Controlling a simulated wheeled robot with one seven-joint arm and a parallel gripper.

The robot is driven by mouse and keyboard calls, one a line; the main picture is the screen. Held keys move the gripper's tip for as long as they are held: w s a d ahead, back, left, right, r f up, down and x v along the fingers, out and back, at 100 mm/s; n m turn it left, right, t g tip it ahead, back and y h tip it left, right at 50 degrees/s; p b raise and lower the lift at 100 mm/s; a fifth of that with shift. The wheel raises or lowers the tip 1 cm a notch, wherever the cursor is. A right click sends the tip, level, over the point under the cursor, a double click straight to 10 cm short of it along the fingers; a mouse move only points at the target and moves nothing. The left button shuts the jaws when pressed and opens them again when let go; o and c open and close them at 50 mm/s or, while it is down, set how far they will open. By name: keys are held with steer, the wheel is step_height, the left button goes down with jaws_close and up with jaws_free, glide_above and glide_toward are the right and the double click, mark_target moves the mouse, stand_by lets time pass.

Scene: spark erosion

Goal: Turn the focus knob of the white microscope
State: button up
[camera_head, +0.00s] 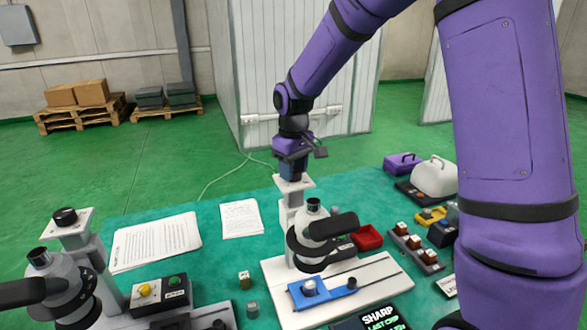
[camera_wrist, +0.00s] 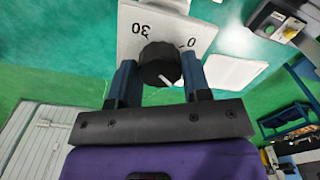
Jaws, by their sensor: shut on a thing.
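The white microscope (camera_head: 295,214) stands in the middle of the green table, with a black-ringed head, a dark eyepiece and a long white base (camera_head: 380,275). My gripper (camera_head: 292,172) points down onto the plate at the top of its column. In the wrist view my gripper (camera_wrist: 159,68) is shut on the black focus knob (camera_wrist: 158,62), one blue finger on each side. The knob's white pointer line faces down and right. The white dial plate (camera_wrist: 133,18) behind it is marked 30 and 0. In the head view the gripper hides the knob.
A second microscope, grey, with a black knob (camera_head: 65,216) stands at the left. Printed sheets (camera_head: 157,240) lie between them. A button box (camera_head: 160,292), a red tray (camera_head: 367,238) and a blue clamp (camera_head: 323,293) are near. Boxes and small parts crowd the table's right side.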

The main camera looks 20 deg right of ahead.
steer(key=o, duration=0.9)
steer(key=shift+o, duration=0.2)
step_height(320, 180, up, 11)
steer(key=shift+f, duration=0.1)
